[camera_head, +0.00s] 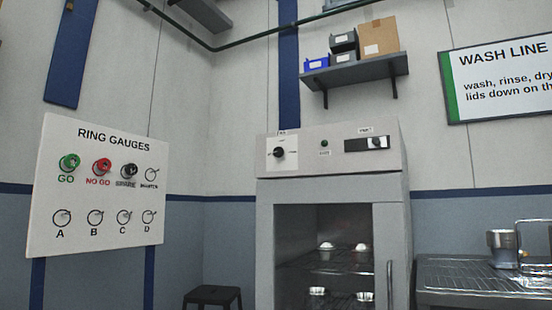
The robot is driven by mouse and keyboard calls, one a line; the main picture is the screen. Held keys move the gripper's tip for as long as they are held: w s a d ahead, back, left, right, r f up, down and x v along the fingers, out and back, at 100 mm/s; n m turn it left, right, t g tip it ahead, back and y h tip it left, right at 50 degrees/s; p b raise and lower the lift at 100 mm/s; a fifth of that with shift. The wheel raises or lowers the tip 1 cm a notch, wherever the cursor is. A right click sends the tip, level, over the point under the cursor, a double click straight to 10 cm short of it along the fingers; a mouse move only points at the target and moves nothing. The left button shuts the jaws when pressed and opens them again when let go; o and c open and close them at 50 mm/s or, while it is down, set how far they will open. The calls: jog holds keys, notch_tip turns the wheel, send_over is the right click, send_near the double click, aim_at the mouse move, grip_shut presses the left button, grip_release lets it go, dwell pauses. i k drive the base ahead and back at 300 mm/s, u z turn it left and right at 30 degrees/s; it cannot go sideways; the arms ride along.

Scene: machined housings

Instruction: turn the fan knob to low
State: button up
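A grey cabinet (334,189) stands in the middle of the view. A black round knob (279,153) sits on a white plate at the left of its top panel. A small label above that plate seems to read FAN, and small marks surround the knob. The knob's pointer is too small to read. A black strip with a slider or small knob (376,143) is at the right of the panel, under a label that I cannot read surely. A small dark green button or lamp (324,143) lies between them. My gripper is not in view.
The cabinet's front is open or glazed, with several small metal parts on racks inside. A ring gauges board (100,190) hangs at left. A black stool (212,296) stands beside the cabinet. A wire-topped bench (470,280) is at right. A shelf (355,72) holds bins and a box.

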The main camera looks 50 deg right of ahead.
aim_at(278, 152)
jog(key=z, duration=0.7)
jog(key=i, duration=0.95)
jog(key=z, duration=1.15)
jog(key=i, duration=0.25)
jog(key=z, duration=0.25)
